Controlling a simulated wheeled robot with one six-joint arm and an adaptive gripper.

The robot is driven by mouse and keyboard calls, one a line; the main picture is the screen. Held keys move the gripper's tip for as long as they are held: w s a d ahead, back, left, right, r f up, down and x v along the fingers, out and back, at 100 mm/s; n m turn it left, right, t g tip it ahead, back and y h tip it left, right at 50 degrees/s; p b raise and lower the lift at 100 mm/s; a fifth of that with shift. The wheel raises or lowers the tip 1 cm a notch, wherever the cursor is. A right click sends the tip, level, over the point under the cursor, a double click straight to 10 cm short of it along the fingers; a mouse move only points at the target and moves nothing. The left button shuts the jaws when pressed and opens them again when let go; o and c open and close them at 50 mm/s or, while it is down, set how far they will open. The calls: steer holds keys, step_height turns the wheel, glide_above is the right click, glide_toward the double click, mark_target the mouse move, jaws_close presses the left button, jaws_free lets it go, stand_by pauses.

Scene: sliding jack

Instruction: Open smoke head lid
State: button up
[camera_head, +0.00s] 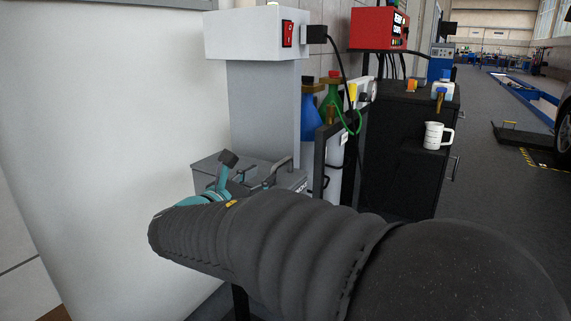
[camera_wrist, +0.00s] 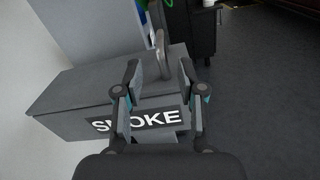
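The smoke head is a grey box whose lid (camera_wrist: 85,80) fills the left and middle of the wrist view. A white "SMOKE" label (camera_wrist: 100,126) is on its front side. The lid looks closed. A grey bar handle (camera_wrist: 163,52) stands up from the lid near its right side. My gripper (camera_wrist: 160,68) is open above the box, its two fingers spread on either side of the handle's line. I cannot tell whether they touch it. In the head view the box (camera_head: 208,166) is partly hidden behind my arm, and only part of my gripper shows.
A grey column (camera_head: 262,110) rises behind the box, under a white unit (camera_head: 255,35) with a red switch. A white wall (camera_head: 90,150) is close on the left. A black cabinet (camera_head: 395,150) with a white jug (camera_head: 433,135) stands at the right. Open floor lies further right.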

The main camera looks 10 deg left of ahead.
mark_target(287, 159)
steer(key=x, duration=1)
steer(key=shift+w+d, duration=0.1)
jaws_close()
